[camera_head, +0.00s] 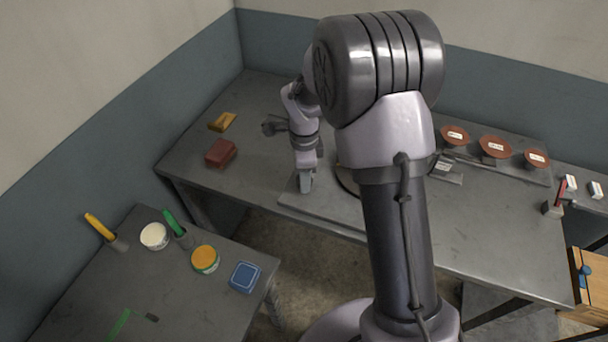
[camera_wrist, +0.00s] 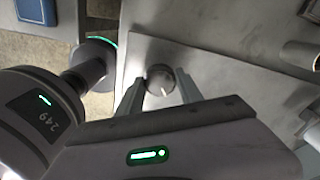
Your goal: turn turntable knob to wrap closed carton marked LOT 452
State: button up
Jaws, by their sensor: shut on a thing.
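My gripper (camera_head: 305,186) points down at the left end of a grey base plate (camera_head: 328,212) on the large table. In the wrist view its two fingers stand on either side of a round grey knob (camera_wrist: 160,79) with a white pointer mark, and it is shut on that knob. The knob sits on the plate near its edge. A dark curved rim, seemingly the turntable (camera_head: 346,180), shows beside my arm. My arm hides most of it. I see no carton marked LOT 452; whatever stands on the turntable is hidden.
A dark red block (camera_head: 220,153) and a yellow-brown block (camera_head: 222,121) lie left on the large table (camera_head: 480,235). Several labelled red discs (camera_head: 495,146) stand at the back right. A wooden box (camera_head: 590,290) is at far right. Tubs and a blue container (camera_head: 245,277) stand on the near-left table.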

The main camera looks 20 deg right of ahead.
jog(key=n+p, duration=0.1)
jog(key=n, duration=0.5)
jog(key=shift+r, duration=0.1)
jog(key=n+p, duration=0.2)
jog(key=n, duration=0.4)
jog(key=n+p, duration=0.2)
jog(key=n, duration=0.4)
jog(key=shift+n, duration=0.4)
jog(key=n+p, duration=0.1)
jog(key=n, duration=0.4)
jog(key=shift+d+p, duration=0.1)
jog(key=shift+p, duration=0.25)
jog(key=shift+n, duration=0.4)
jog(key=o, duration=1.4)
